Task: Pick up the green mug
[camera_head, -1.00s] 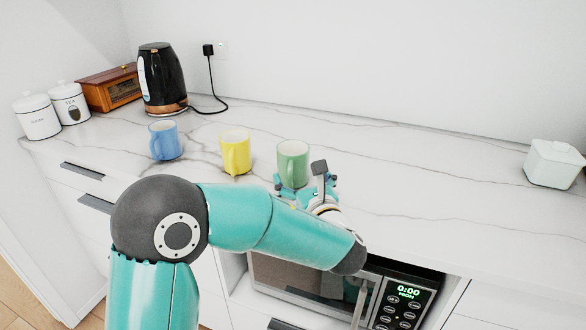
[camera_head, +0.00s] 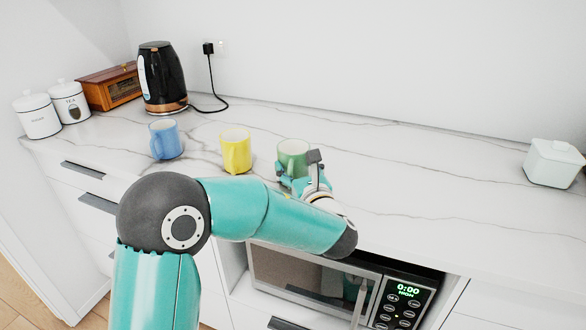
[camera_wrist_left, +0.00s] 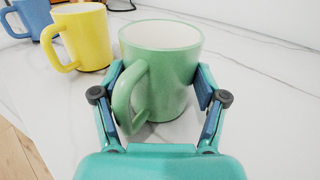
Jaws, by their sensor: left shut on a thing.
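The green mug (camera_head: 291,156) stands upright on the white marble counter, at the right end of a row of mugs. In the left wrist view the green mug (camera_wrist_left: 165,70) is between the two fingers, with its handle toward the palm and slightly left. My left gripper (camera_head: 300,178) is at the near side of the mug. In the left wrist view, the left gripper (camera_wrist_left: 160,90) is shut on the mug, one finger on each side. The mug's lower near part is hidden by the gripper in the head view. My right gripper is in neither view.
A yellow mug (camera_head: 235,152) stands close to the left, and a blue mug (camera_head: 165,140) farther left. A black kettle (camera_head: 162,80), wooden box (camera_head: 110,88) and white canisters (camera_head: 38,117) stand at back left. A microwave (camera_head: 320,284) sits below the counter. The counter's right is mostly clear.

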